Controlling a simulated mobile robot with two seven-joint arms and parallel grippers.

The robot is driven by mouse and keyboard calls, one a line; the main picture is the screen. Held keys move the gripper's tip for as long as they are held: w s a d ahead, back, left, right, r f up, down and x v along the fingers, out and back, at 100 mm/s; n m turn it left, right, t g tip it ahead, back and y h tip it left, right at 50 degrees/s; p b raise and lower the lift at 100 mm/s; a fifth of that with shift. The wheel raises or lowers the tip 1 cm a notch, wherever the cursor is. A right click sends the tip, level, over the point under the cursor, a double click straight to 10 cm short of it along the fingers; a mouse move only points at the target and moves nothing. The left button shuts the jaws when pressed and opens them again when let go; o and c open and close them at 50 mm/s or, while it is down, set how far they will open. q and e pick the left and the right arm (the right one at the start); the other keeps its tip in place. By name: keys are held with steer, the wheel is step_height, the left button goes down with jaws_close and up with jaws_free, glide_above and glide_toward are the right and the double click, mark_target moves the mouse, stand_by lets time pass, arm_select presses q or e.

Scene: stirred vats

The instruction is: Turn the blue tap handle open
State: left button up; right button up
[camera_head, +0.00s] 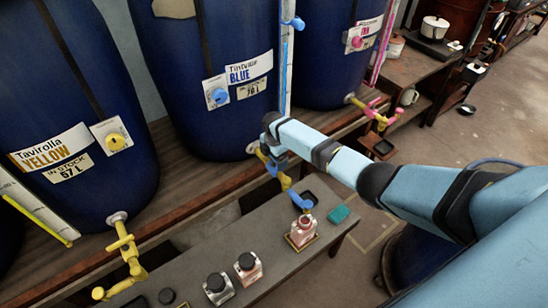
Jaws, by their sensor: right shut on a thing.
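The vat labelled Tintville BLUE (218,120) stands in the middle of the head view. Its tap, with a blue spout (285,182), comes out low at the front and bends down over the low bench. My right gripper (268,136) reaches in from the right and is shut at the upper part of this tap, on the blue handle. The fingers and wrist largely hide the handle, so its angle cannot be told. An open glass bottle (303,232) stands just below the spout's end. My left gripper is not in view.
The low bench (205,265) carries capped bottles (219,288) (248,268) and a teal sponge-like block (340,213). The yellow vat (60,100) with its yellow tap (125,245) stands left.

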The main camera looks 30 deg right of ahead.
stand_by(0.3)
steer(key=o, duration=0.6)
steer(key=shift+o, duration=0.2)
step_height(320, 180, up, 14)
steer(key=shift+f, duration=0.1)
